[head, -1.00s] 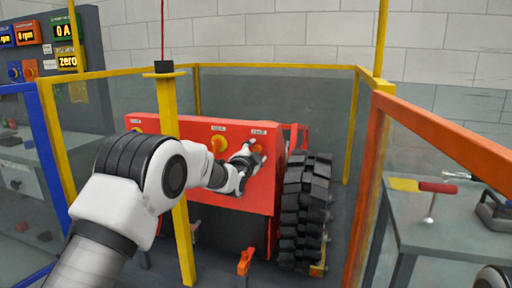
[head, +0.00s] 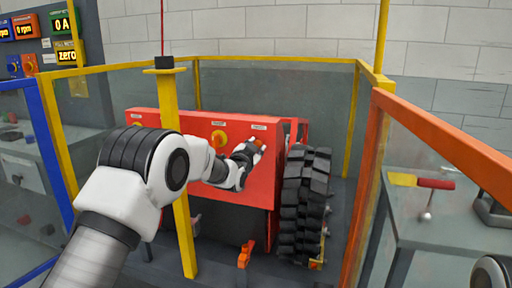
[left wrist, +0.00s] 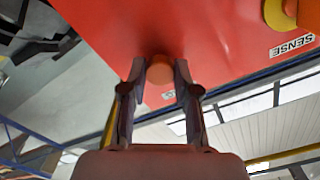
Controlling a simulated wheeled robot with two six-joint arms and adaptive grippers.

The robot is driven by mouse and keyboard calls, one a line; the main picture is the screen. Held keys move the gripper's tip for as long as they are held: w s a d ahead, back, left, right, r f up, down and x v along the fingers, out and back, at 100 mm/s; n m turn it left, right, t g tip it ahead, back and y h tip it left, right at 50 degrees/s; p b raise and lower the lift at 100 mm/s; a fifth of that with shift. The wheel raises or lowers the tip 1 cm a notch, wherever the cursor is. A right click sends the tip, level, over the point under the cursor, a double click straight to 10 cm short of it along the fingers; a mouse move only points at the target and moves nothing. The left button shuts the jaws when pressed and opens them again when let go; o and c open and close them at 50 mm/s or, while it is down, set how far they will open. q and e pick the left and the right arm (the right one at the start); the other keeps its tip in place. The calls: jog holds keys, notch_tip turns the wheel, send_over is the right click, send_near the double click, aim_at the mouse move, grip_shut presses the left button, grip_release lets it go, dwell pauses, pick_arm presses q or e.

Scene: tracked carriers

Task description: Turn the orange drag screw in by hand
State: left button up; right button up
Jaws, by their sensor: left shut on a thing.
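The orange drag screw (head: 259,142) is a small round knob at the upper right of the red carrier's front panel (head: 262,180). In the left wrist view the orange screw (left wrist: 161,72) sits between the two dark fingertips, close to the red panel. My left gripper (head: 254,148) is shut on the screw; its fingers (left wrist: 161,80) flank it on both sides. The label beside the screw is mostly hidden by a finger in the wrist view. My right gripper is outside both views.
A larger yellow-orange knob (head: 219,138) is left of the screw on the panel. A black track (head: 303,205) stands right of it. A yellow post (head: 178,200) stands close beside my left arm. An orange rail (head: 440,150) and bench (head: 425,230) are at right.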

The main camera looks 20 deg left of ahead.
pick_arm(q)
jog(key=m, duration=0.9)
jog(key=shift+b, duration=0.4)
jog(key=m+b, duration=0.1)
jog(key=m, duration=0.9)
